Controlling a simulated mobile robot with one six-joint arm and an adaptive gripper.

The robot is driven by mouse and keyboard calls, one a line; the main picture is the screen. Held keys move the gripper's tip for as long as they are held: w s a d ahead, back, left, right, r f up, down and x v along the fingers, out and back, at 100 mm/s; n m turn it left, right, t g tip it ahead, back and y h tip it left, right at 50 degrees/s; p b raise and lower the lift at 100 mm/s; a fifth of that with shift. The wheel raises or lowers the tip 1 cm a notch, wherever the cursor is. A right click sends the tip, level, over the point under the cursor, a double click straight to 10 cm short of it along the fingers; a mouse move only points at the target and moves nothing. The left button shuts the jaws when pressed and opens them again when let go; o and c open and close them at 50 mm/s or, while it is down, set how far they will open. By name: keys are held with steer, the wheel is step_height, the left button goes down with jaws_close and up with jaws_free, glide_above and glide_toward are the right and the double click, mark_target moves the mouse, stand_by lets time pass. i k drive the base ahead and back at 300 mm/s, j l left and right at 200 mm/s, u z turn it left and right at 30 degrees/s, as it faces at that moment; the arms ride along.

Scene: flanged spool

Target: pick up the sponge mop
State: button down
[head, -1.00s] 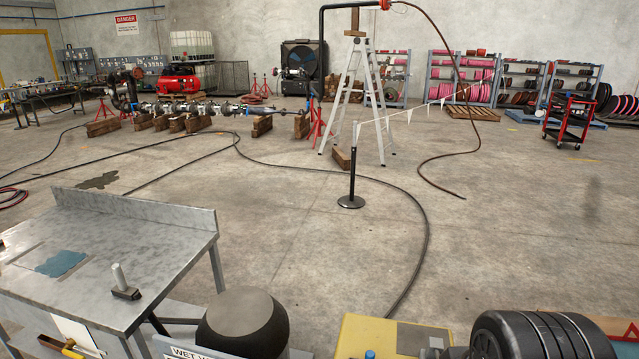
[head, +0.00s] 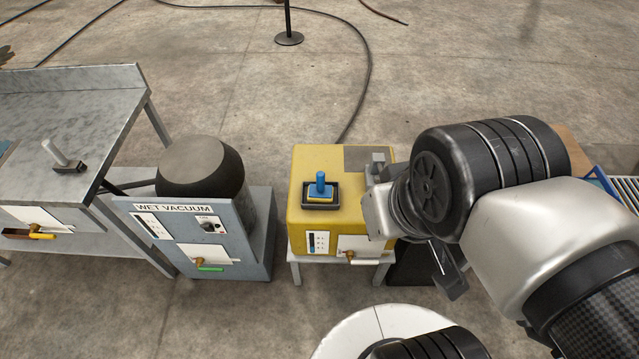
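A small blue tool with an upright blue handle (head: 320,185) stands in a dark shallow tray (head: 306,206) on top of a yellow cabinet (head: 300,230). It is the only thing in view that looks like the sponge mop, though its sponge face is hidden. My arm comes in from the right, and its wrist end is to the right of the blue tool, apart from it. Dark finger-like parts of my gripper (head: 447,270) show below the wrist. Their opening is hidden behind the arm, and I see nothing held.
A grey wet vacuum cabinet (head: 245,245) with a black drum (head: 203,170) stands left of the yellow cabinet. Farther left is a metal table (head: 75,100) with a grey-handled tool (head: 62,155). A hose (head: 362,90) crosses the open floor behind.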

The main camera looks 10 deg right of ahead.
mark_target(321, 193)
steer(key=u, duration=1.2)
steer(key=l+z, duration=0.2)
steer(key=z, duration=0.95)
steer(key=i+l+u, duration=0.1)
steer(key=i, duration=0.65)
